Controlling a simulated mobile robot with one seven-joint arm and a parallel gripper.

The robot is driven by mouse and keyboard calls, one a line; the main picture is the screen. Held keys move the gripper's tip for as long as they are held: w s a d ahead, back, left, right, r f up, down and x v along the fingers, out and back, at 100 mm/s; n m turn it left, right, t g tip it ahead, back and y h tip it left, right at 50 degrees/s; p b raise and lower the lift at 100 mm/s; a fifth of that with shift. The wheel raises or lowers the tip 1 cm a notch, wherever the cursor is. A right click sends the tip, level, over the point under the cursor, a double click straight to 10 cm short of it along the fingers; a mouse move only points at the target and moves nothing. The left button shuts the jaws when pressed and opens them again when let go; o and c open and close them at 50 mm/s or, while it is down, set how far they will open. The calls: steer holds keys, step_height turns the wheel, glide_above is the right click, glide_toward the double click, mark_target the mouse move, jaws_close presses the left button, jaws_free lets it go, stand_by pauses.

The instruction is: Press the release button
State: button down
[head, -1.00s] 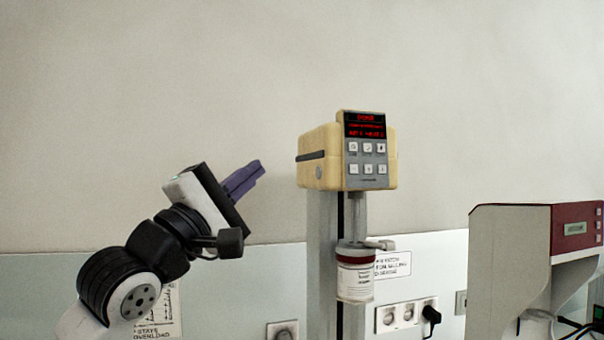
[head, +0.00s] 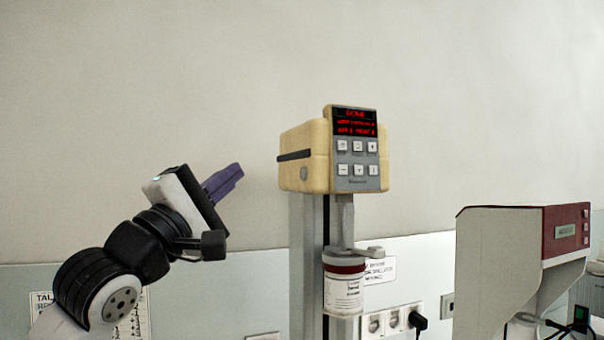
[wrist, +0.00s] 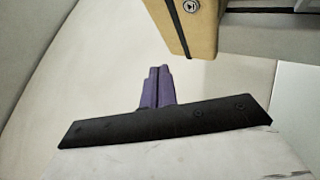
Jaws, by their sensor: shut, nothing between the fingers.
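The cream mill head (head: 305,160) sits on a grey column and has a red lit display (head: 356,122) above a grey keypad (head: 357,164) with several white keys. A round grey button (head: 304,173) is on the head's left side; a round button with a mark also shows at the top of the wrist view (wrist: 190,6). I cannot read which control is the release button. My gripper (head: 240,169), with purple fingers, is shut and empty. It is left of the head, apart from it, tilted up to the right. In the wrist view the fingers (wrist: 160,70) point toward the head's lower left.
A jar with a red band (head: 343,285) is below the mill head, beside a small grey lever (head: 369,252). Wall sockets (head: 391,321) with a black plug are lower right. A white and red machine (head: 500,260) stands at right. The wall above is clear.

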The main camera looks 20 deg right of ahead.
steer(key=d, duration=0.7)
steer(key=shift+d, duration=0.4)
stand_by(1.6)
steer(key=shift+d+b, duration=0.45)
steer(key=shift+b, duration=0.05)
steer(key=shift+d, duration=0.3)
stand_by(0.4)
steer(key=shift+a, duration=0.1)
steer(key=shift+a+b, duration=0.4)
steer(key=shift+a, duration=0.25)
steer(key=shift+a, duration=2.5)
